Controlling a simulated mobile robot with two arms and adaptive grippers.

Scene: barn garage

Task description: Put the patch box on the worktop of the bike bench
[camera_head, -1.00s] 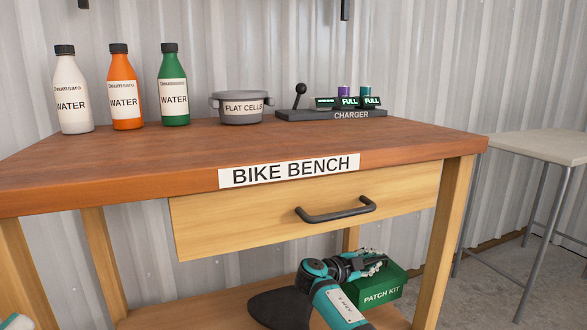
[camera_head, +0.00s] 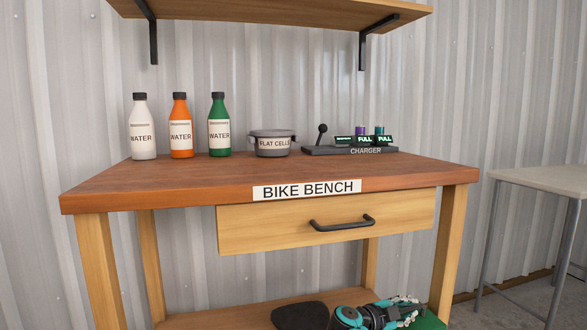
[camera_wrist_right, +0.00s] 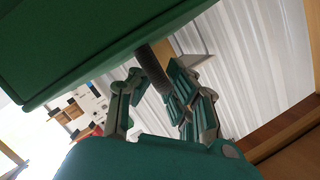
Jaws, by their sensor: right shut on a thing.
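The bike bench has a reddish-brown worktop (camera_head: 200,177) and a "BIKE BENCH" label on its front edge. My right gripper (camera_head: 406,309) is low at the bottom of the head view, below worktop height and near the right front leg. It is shut on the green patch box (camera_head: 431,321), of which only a top part shows at the lower edge. In the right wrist view the green box (camera_wrist_right: 95,45) fills the top, close to the teal fingers. My left gripper is not in view.
The worktop's front is clear. The drawer (camera_head: 270,231) is shut. A wall shelf (camera_head: 270,12) hangs above. A dark object (camera_head: 300,316) lies on the lower shelf.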

